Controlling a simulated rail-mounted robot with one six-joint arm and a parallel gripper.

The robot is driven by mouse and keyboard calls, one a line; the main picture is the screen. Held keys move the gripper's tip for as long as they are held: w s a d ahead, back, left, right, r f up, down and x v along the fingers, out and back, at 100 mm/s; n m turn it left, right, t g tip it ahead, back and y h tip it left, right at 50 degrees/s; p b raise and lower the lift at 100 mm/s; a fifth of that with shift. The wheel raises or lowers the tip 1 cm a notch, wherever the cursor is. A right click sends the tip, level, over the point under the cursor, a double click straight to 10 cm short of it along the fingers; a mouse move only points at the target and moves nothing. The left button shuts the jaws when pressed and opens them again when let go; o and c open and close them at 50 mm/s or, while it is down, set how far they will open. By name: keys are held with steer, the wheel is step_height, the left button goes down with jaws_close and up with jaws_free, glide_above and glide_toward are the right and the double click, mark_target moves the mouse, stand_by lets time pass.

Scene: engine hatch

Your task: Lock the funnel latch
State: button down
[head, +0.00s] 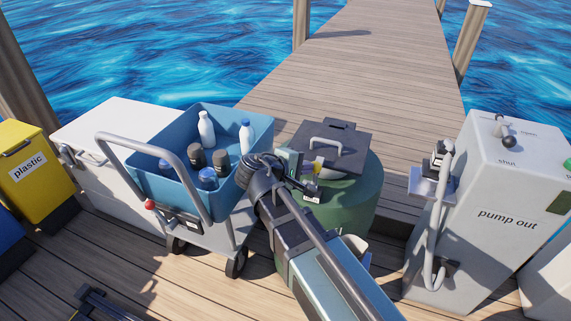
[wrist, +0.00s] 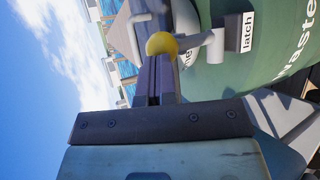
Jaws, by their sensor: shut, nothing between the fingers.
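The waste drum (head: 352,212) is green and stands in the middle of the head view, with a dark grey hinged lid (head: 345,150) on top, lying flat. The latch is a grey lever with a yellow ball knob (wrist: 161,44); a white "latch" label (wrist: 247,31) sits beside its pivot on the drum side. The knob (head: 317,165) also shows small in the head view. My gripper (wrist: 160,63) is shut and empty, its fingertips right at the knob; I cannot tell whether they touch. In the head view, my gripper (head: 303,182) is at the drum's near left side.
A blue cart bin (head: 165,195) with bottles and jars stands close on the left. A grey pump-out cabinet (head: 500,190) with a pipe stands on the right. A yellow plastic bin (head: 30,175) is far left. The dock (head: 370,60) behind the drum is clear.

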steer(key=shift+w+d+b, duration=0.1)
steer(key=shift+d+b, duration=0.1)
steer(key=shift+b, duration=0.15)
steer(key=shift+r, duration=0.1)
steer(key=shift+r+p, duration=0.7)
steer(key=shift+p, duration=0.1)
steer(key=shift+r, duration=0.1)
steer(key=w+r+p+v, duration=0.1)
steer(key=r+p+v, duration=0.1)
steer(key=p+v, duration=0.5)
steer(key=v, duration=0.6)
steer(key=shift+a+p, duration=0.15)
steer(key=shift+p, duration=0.2)
